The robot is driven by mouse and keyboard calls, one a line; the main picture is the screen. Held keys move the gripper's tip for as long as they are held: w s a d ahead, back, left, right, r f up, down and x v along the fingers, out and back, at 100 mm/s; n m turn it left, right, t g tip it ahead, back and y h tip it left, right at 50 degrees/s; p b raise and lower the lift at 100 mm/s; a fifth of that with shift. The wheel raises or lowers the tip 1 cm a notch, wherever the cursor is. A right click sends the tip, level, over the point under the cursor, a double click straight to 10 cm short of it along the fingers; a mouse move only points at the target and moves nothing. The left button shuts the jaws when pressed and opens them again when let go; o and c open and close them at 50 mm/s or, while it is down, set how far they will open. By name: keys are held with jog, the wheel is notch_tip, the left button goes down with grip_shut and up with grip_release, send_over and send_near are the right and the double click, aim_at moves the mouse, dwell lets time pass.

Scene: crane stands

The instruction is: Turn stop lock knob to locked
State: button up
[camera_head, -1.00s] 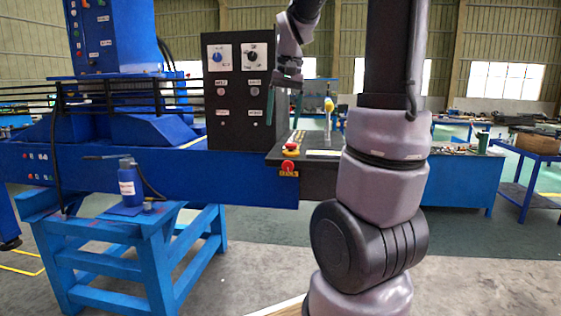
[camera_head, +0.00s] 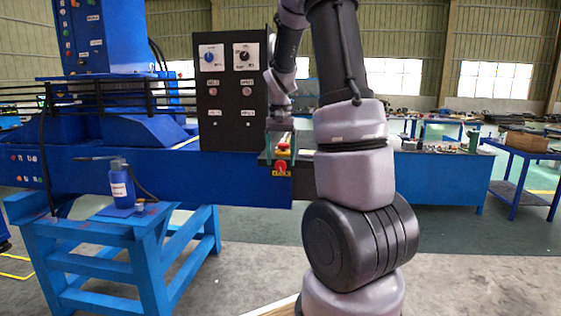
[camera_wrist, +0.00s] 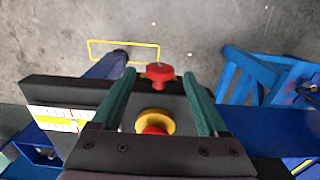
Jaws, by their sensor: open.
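A red knob (camera_head: 281,167) sits on the front face of the dark console, with a yellow label below it. It also shows in the wrist view (camera_wrist: 159,75). A second red button on a yellow base (camera_head: 283,148) is on the console top just above; the wrist view shows it too (camera_wrist: 155,123). Which one is the stop lock knob is not readable. My gripper (camera_wrist: 159,76) is open, its green fingers pointing down over the console, one on each side of the front knob in the picture. Contact cannot be told. In the head view, my gripper (camera_head: 280,125) is small above the console.
A black control panel (camera_head: 232,100) with dials stands left of my gripper. A blue machine bed (camera_head: 150,172) runs left. A blue stand (camera_head: 110,235) holds a blue bottle (camera_head: 122,183). A blue cart (camera_head: 525,180) stands far right. The floor in front is open.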

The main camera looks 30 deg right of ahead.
jog(key=shift+f, duration=0.65)
grip_shut()
jog(key=shift+s+d+t+y, duration=0.15)
jog(key=shift+t+y, duration=0.15)
jog(key=shift+y, duration=0.1)
jog(key=shift+t+y, duration=0.6)
jog(key=shift+y, duration=0.3)
grip_release()
